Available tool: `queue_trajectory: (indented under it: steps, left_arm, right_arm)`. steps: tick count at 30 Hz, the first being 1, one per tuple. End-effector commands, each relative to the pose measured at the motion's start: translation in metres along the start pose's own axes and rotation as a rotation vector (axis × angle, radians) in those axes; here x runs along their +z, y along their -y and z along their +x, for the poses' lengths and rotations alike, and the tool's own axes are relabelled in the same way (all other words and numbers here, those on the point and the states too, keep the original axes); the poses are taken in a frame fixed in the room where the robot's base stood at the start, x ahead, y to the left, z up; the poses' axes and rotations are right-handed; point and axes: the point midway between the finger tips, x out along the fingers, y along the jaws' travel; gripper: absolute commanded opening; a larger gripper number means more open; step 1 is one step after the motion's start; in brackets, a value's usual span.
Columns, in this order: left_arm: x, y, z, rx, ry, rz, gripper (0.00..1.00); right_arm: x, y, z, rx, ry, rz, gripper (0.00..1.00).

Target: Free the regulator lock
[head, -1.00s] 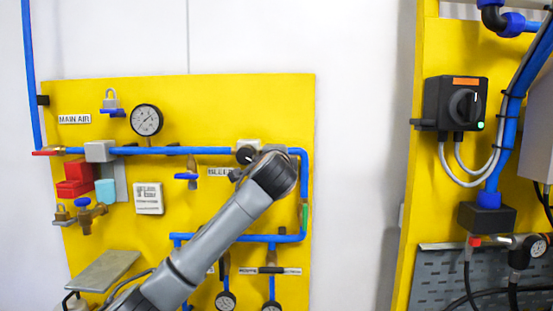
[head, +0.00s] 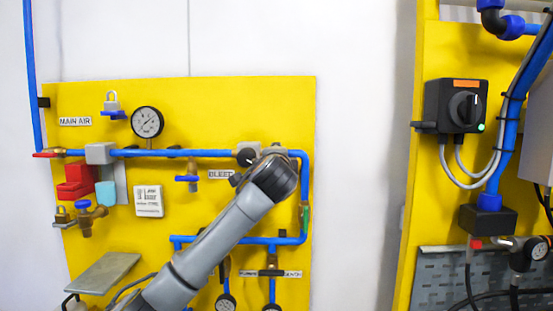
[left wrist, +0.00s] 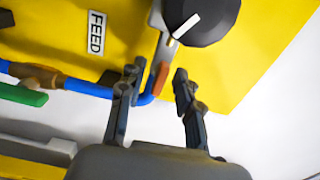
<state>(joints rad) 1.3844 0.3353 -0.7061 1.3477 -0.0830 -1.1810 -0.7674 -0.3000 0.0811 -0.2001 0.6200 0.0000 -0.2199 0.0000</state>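A dark round knob with a white pointer (left wrist: 200,18) shows at the top of the left wrist view. Just below it is a small orange-brown tab (left wrist: 161,78) beside the blue pipe; I cannot tell for sure whether this is the regulator lock. My left gripper (left wrist: 157,78) is open, its two dark fingers apart, with the tab in the gap between them in the picture. Contact cannot be made out. In the head view my left arm covers part of the pipe corner, and its fingers are hidden. My right gripper is not in view.
A black rotary switch (head: 462,105) is on the right panel. A FEED label (left wrist: 97,32) is near the knob.

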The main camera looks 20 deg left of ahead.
Motion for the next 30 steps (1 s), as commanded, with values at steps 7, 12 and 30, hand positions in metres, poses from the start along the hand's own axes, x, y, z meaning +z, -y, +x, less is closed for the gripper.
queue_trajectory:
  steps: [7,12,30]
  left_arm:
    - [0.0,0.001,-0.016,-0.002,-0.001,0.0,0.34]
    - [-0.001,0.001,-0.047,-0.003,-0.003,0.0,0.34]
    - [0.001,-0.001,-0.12,0.001,0.001,0.0,0.34]
  right_arm:
    - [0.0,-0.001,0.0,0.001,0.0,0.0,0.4]
    - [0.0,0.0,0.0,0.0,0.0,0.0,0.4]
    - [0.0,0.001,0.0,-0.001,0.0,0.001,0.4]
